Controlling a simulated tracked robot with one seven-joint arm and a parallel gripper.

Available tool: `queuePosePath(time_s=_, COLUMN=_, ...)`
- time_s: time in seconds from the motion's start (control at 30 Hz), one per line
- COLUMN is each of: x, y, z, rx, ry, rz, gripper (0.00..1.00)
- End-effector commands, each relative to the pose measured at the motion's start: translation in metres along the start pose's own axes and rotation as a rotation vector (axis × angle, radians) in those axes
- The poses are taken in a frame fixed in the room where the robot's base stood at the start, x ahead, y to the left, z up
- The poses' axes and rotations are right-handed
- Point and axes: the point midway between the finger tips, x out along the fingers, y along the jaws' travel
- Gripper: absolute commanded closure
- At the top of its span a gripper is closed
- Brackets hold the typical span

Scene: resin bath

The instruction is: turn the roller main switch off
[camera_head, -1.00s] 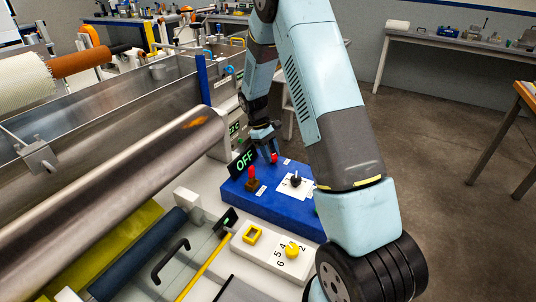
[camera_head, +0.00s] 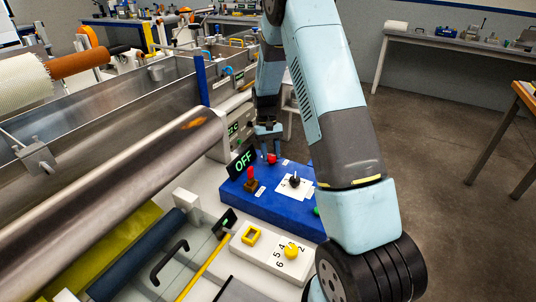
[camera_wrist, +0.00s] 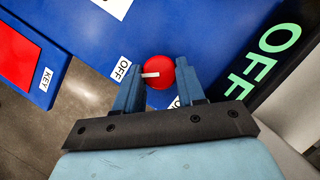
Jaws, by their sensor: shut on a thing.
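The roller main switch is a round red knob (camera_head: 272,159) at the far end of the blue control box (camera_head: 270,209). It also shows in the wrist view (camera_wrist: 178,74), with a white pointer mark towards the picture's left, on the side of an OFF label (camera_wrist: 120,69). A second label beside the knob is partly hidden by a finger. My gripper (camera_head: 268,152) reaches down to the knob from the far side. In the wrist view its two blue fingers (camera_wrist: 158,92) are shut on the knob's sides. A black display (camera_head: 243,161) beside the box reads OFF in green.
On the blue box stand a red-topped lever (camera_head: 251,178) and a black knob (camera_head: 295,181) on a white plate. A white panel (camera_head: 265,258) with a yellow dial lies nearer. A large steel roller (camera_head: 120,200) runs along the left. Open floor lies right.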

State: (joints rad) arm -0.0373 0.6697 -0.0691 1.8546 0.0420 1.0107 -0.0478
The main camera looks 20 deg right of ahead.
Motion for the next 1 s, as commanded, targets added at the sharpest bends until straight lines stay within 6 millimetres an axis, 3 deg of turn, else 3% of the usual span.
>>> queuePosePath(time_s=0.43, x=0.0021, y=0.0020, z=0.0018, rx=0.011, ry=-0.007, rz=-0.003, gripper=0.91)
queuePosePath(time_s=0.47, x=0.0022, y=0.0020, z=0.0019, rx=0.011, ry=-0.007, rz=-0.003, gripper=0.60)
queuePosePath(time_s=0.5, x=0.0021, y=0.0020, z=0.0018, rx=0.011, ry=-0.007, rz=-0.003, gripper=0.56)
queuePosePath(time_s=0.73, x=0.0012, y=0.0006, z=0.0010, rx=0.009, ry=-0.004, rz=-0.003, gripper=0.36)
queuePosePath(time_s=1.0, x=-0.0010, y=-0.0001, z=0.0004, rx=0.008, ry=-0.001, rz=-0.003, gripper=0.36)
